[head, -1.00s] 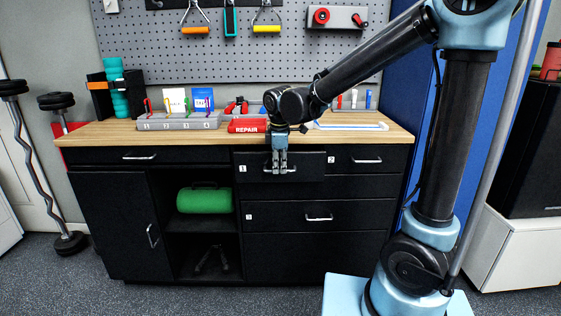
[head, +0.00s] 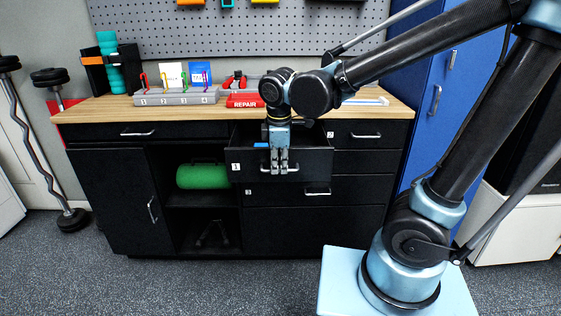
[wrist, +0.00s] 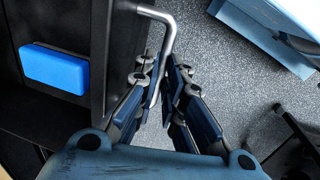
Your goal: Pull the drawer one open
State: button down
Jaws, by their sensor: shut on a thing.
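Drawer one (head: 314,165), a black drawer marked 1 in the upper middle of the black cabinet, stands pulled out from the cabinet face. Its metal bar handle (head: 295,169) is on the drawer front, and it also shows in the wrist view (wrist: 168,30). My gripper (head: 280,170) points down in front of the drawer and is shut on the handle, with the bar between its fingers (wrist: 164,74) in the wrist view. A blue block (wrist: 54,69) lies inside the drawer; part of it shows in the head view (head: 261,145).
The drawer marked 2 (head: 365,135) and the drawer marked 3 (head: 345,188) are closed. The wooden top (head: 120,107) holds a grey tray (head: 175,98) and a red repair box (head: 243,101). A green roll (head: 202,176) sits in the open shelf.

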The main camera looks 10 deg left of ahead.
jog(key=c, duration=2)
grip_release()
jog(key=shift+o, duration=0.2)
jog(key=shift+r, duration=0.1)
notch_tip(320, 180, up, 12)
jog(key=s, duration=0.2)
jog(key=shift+d+f, duration=0.2)
jog(key=shift+d, duration=0.1)
